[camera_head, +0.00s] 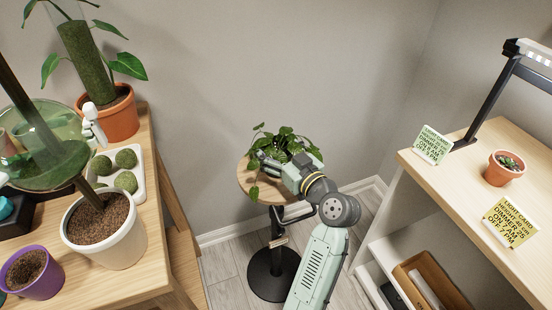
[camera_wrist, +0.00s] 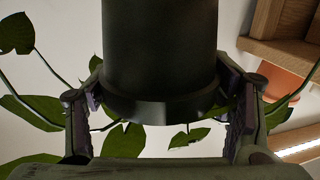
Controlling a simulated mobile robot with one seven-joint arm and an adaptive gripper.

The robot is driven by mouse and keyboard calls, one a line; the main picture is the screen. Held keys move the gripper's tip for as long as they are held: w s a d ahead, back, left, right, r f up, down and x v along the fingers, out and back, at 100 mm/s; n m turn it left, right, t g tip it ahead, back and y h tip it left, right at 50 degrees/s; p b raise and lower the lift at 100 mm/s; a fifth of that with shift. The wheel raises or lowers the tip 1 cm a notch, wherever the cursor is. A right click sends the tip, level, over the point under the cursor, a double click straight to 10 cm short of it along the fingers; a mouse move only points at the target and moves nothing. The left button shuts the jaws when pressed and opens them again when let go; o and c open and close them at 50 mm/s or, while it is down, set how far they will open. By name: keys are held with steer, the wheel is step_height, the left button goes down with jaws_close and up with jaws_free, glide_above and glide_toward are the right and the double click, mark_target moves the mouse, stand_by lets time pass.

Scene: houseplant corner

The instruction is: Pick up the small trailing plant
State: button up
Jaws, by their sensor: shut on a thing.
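The small trailing plant (camera_head: 287,140) has green heart-shaped leaves and shows over the round wooden top of a stand (camera_head: 247,184), with one stem hanging past its edge. My gripper (camera_head: 268,160) reaches in from the right among the leaves, which partly hide its fingers. In the wrist view my gripper (camera_wrist: 162,98) has one finger on each side of the plant's dark pot (camera_wrist: 160,60), close under its rim, and is shut on it. Leaves (camera_wrist: 125,140) spread around both fingers. I cannot tell whether the pot touches the stand top.
A wooden bench at left holds a white pot (camera_head: 104,230), a purple pot (camera_head: 31,275), a terracotta pot (camera_head: 117,113) and a tray of moss balls (camera_head: 138,165). A shelf unit (camera_head: 440,175) at right carries cards, a lamp and a small succulent (camera_head: 505,168). The wall is close behind the stand.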

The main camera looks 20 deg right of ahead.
steer(key=shift+c, duration=1.2)
